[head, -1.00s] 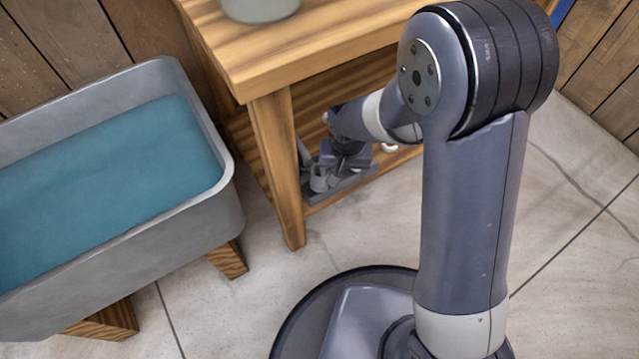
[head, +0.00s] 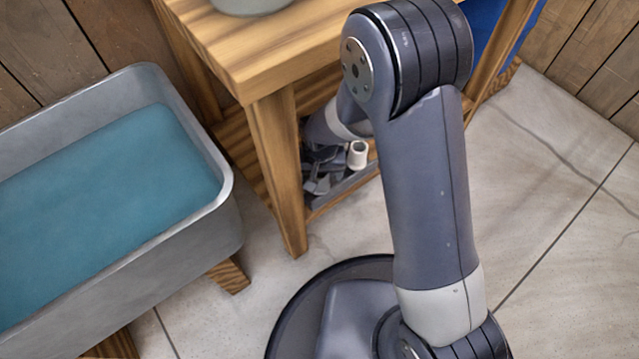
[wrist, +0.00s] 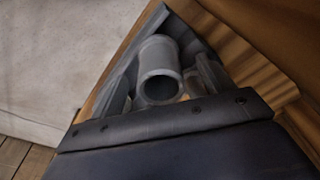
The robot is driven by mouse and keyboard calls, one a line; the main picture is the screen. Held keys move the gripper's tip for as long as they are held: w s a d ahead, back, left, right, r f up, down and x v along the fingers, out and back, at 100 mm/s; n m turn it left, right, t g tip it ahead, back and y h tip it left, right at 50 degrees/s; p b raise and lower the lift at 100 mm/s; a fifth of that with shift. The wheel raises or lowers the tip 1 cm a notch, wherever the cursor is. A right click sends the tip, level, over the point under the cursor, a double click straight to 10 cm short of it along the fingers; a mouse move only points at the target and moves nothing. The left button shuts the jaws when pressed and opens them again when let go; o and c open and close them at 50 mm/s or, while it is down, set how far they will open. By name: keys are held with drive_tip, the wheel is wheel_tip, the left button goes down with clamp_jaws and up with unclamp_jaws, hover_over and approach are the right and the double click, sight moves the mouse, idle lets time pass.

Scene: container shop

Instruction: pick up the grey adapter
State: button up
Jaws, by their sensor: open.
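The grey adapter (wrist: 158,68) is a short tube with a round open end toward the camera in the wrist view. My gripper (wrist: 166,80) is open, with one finger on each side of the adapter. I cannot tell whether either finger touches it. In the head view my gripper (head: 322,172) is low under the table, partly hidden by the table leg and my arm. The adapter cannot be made out clearly there.
The wooden table (head: 235,60) has a front leg (head: 277,170) close to my gripper and a lower shelf. A white tube (head: 357,154) stands beside my gripper. A grey tray-like edge (head: 345,190) borders the shelf. A grey trough (head: 225,215) with blue contents stands left.

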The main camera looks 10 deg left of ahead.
drive_tip(key=f, duration=0.2)
drive_tip(key=f+b, duration=0.1)
drive_tip(key=shift+w+f, duration=0.2)
drive_tip(key=shift+f, duration=0.15)
drive_tip(key=shift+r, duration=0.1)
drive_tip(key=shift+c, duration=0.6)
drive_tip(key=c, duration=1)
drive_tip(key=shift+r, duration=0.1)
